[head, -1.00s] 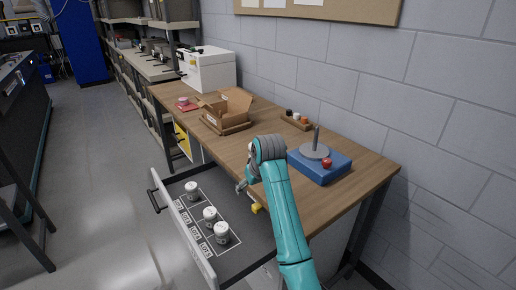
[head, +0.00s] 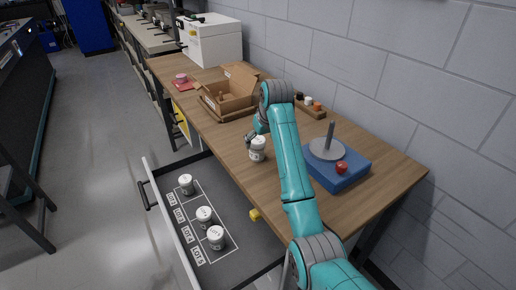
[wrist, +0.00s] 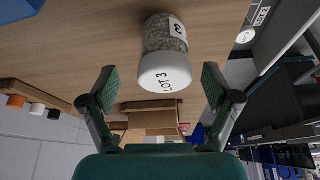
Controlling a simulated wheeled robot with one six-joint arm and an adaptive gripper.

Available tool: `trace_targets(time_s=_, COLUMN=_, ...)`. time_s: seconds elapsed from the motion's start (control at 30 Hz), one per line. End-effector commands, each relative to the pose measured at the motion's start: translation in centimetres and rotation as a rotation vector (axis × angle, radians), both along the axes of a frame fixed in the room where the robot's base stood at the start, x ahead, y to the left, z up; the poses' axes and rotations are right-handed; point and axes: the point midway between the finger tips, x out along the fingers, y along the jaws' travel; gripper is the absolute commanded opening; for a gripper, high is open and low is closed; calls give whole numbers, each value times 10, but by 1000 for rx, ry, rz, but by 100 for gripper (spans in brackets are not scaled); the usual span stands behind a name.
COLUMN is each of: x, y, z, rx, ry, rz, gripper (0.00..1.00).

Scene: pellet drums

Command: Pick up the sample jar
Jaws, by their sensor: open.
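A clear jar of grey pellets with a white lid reading LOT 3 (wrist: 165,72) stands upright on the wooden bench, near its front edge. It also shows in the head view (head: 257,150), just below my gripper (head: 252,134). In the wrist view, my gripper (wrist: 159,80) is open. Its two dark green fingers are on either side of the lid, with a visible gap on each side. I cannot tell how far the fingertips are from the jar in depth. Three similar white-lidded jars (head: 204,217) stand in the open drawer, in a row beside lot labels.
The open drawer (head: 240,262) juts out below the bench. An open cardboard box (head: 229,99) stands behind the jar. A blue base with a grey disc and rod (head: 341,176) is right of my arm. A small rack (head: 312,109) lies near the wall.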

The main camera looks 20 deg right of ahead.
Motion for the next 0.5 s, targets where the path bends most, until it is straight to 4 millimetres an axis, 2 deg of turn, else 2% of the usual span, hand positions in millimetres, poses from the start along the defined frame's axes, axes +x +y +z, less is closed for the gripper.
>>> trace_targets(time_s=0.27, x=7, y=3, z=-18, rx=0, ry=0, rz=1, gripper=88)
trace_targets(time_s=0.5, x=20, y=8, z=-48, rx=0, ry=1, rz=1, gripper=88)
